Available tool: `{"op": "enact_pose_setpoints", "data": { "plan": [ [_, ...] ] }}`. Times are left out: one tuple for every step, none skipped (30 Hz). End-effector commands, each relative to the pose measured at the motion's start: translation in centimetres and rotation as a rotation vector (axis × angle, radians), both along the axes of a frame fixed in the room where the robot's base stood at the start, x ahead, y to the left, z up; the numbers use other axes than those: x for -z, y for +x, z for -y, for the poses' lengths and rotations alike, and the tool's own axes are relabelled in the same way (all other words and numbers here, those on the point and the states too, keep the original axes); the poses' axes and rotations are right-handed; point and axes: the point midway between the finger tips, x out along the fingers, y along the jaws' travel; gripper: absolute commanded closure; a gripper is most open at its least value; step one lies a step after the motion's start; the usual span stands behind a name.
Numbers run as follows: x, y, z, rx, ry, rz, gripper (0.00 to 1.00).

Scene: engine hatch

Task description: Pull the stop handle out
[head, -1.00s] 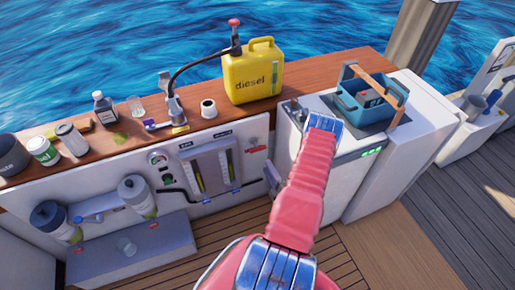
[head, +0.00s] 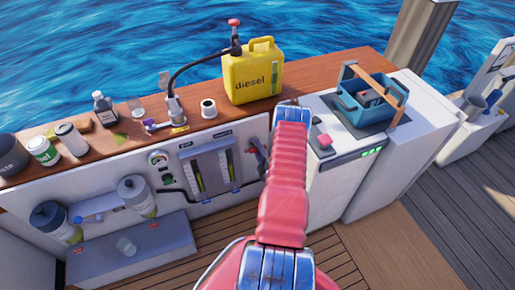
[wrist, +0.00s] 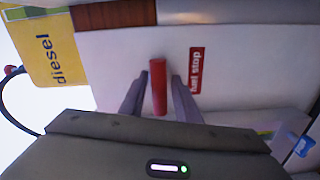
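My gripper (wrist: 160,76) is open, with one grey finger on each side of the handle. Narrow gaps seem to show between the fingers and the handle, so no firm grip is visible. In the head view my pink arm hides most of the gripper and the handle; a small grey and red area shows at the right end of the panel.
The yellow diesel can (head: 253,72) stands on the wooden counter (head: 334,66) above the panel. The white cabinet (head: 335,190) on the right carries a blue crate (head: 372,98). A grey step (head: 130,250) juts out below the panel. The wooden deck in front is clear.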

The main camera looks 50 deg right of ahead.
Motion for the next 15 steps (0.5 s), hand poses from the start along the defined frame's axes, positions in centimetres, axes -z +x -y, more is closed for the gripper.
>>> {"op": "enact_pose_setpoints", "data": {
  "plan": [
    [0.01,0.21,0.09,0.0,0.0,0.0,0.7],
    [0.01,0.29,0.13,0.0,0.001,-0.001,0.7],
    [0.01,0.36,0.18,0.0,0.001,-0.001,0.7],
    [0.02,0.38,0.2,0.0,0.001,-0.001,0.7],
    [0.02,0.39,0.2,0.0,0.001,-0.001,0.7],
    [0.02,0.39,0.2,0.0,0.001,-0.001,0.7],
    [0.02,0.38,0.2,0.0,0.001,-0.001,0.7],
    [0.02,0.38,0.2,0.0,0.001,-0.001,0.7],
    [0.02,0.38,0.2,0.0,0.001,-0.001,0.7],
    [0.02,0.37,0.19,0.0,0.001,-0.001,0.7],
    [0.01,0.37,0.2,0.0,0.0,0.0,0.72],
    [0.01,0.37,0.2,0.0,0.0,0.0,0.75],
    [0.01,0.37,0.2,0.0,0.0,0.0,0.77],
    [0.01,0.36,0.19,0.0,0.0,0.0,0.79],
    [0.02,0.36,0.19,0.0,0.001,-0.001,0.82]
  ]
}}
